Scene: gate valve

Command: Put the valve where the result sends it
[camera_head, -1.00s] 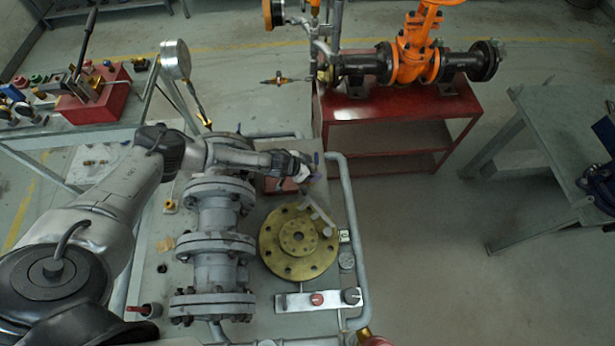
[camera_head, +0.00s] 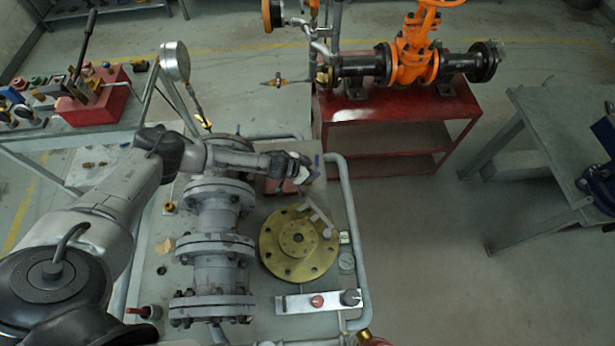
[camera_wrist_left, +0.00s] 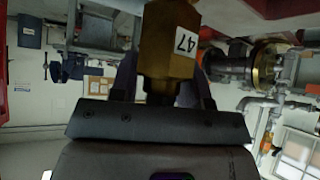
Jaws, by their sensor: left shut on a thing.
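My left arm reaches in from the left over the grey test bench. Its gripper (camera_head: 302,177) is small and partly hidden by the wrist in the head view, just above and behind the round brass flange plate (camera_head: 299,246). In the left wrist view my left gripper (camera_wrist_left: 165,88) is shut on a brass valve body (camera_wrist_left: 168,45) with a white label reading 47. My right gripper is in neither view.
Grey flanged piping (camera_head: 217,245) stands left of the flange plate. An orange gate valve (camera_head: 413,62) sits on a red bench (camera_head: 400,115) at the back. A side table (camera_head: 75,135) with a red box is at left, another table (camera_head: 560,135) at right. Open floor lies between.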

